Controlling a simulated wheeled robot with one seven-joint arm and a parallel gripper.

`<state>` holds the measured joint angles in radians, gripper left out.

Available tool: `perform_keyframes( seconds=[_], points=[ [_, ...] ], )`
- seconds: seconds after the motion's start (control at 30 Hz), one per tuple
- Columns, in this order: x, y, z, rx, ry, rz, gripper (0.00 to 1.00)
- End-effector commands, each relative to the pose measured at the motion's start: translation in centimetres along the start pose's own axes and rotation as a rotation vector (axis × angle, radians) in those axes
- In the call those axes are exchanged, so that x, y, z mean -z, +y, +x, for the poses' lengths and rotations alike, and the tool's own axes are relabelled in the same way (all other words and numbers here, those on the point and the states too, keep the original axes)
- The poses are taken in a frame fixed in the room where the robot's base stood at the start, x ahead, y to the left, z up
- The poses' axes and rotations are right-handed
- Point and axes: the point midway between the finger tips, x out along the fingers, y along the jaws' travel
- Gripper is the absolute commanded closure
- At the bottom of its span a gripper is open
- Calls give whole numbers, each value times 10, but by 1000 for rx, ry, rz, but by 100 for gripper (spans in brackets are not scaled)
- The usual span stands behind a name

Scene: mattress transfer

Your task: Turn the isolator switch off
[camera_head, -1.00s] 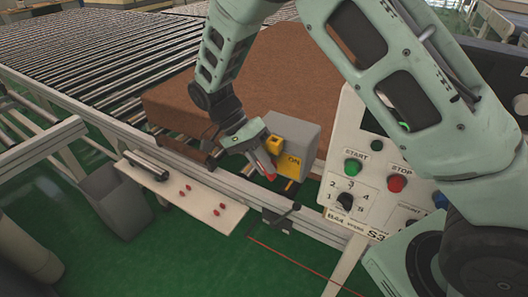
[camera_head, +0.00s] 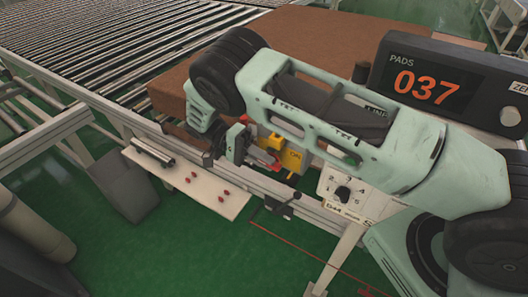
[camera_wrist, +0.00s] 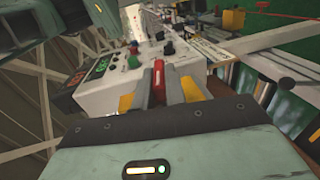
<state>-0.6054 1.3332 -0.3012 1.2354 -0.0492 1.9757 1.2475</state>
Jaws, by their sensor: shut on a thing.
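The isolator switch is a grey box with a yellow plate (camera_head: 292,158) marked ON, mounted by the conveyor's side rail. My arm covers most of the box. Its red handle (camera_head: 272,167) shows at my fingertips. My gripper (camera_head: 262,160) is shut on this red handle, reaching in from the left. In the wrist view the red handle (camera_wrist: 158,74) stands up between the two grey fingers of my gripper (camera_wrist: 165,88). The exact angle of the handle against the plate is hard to tell.
A control panel (camera_head: 330,187) with a rotary knob is partly behind my arm. A PADS display (camera_head: 428,85) reads 037. A brown mattress pad (camera_head: 166,93) lies on the roller conveyor (camera_head: 90,62). A white shelf (camera_head: 225,205) with red pegs is at front left, above clear green floor.

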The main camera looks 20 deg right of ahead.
Motion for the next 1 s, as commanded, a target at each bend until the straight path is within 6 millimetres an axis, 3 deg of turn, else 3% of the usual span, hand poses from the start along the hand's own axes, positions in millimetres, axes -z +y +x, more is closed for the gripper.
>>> perform_keyframes(
  seconds=[0.63,0.67,0.7,1.0],
  points=[
    [0,-1,0,-39,2,0,100],
    [0,-1,0,-39,2,0,79],
    [0,-1,0,-39,2,0,68],
    [0,-1,0,-39,1,0,65]
  ],
)
